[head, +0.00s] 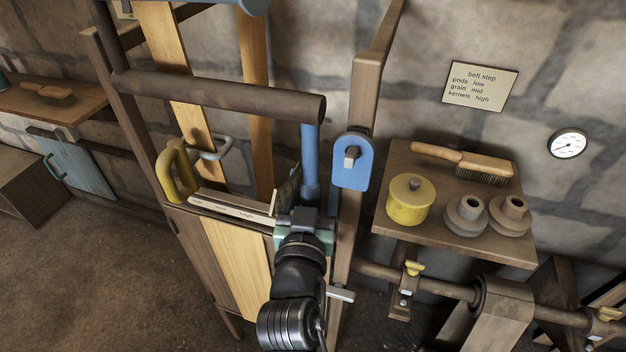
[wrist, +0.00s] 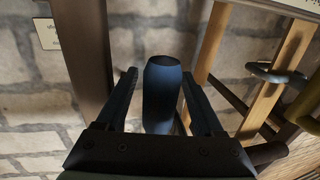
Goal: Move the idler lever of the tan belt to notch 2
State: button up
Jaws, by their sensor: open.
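The tan belt (head: 176,75) runs up through the wooden frame in the head view; a second strand (head: 255,100) shows beside it. A blue upright lever bar (head: 311,165) stands under the right end of the dark crossbar. My gripper (head: 298,190) is at its lower part. In the wrist view the blue bar (wrist: 161,90) is between my two open fingers (wrist: 160,105), with gaps showing on both sides. Whether this bar is the tan belt's idler lever is unclear. A pale scale strip (head: 233,206) with partly hidden lettering lies left of my gripper. The notches cannot be made out.
A dark crossbar (head: 220,95) passes above. A yellow handle (head: 175,172) and a grey loop (head: 212,151) stand left. A blue plate (head: 351,168) is on the right post. A shelf (head: 400,158) holds a yellow pot, a brush and two grey-brown pieces.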

grip_shut()
dwell(0.3)
dwell(1.1)
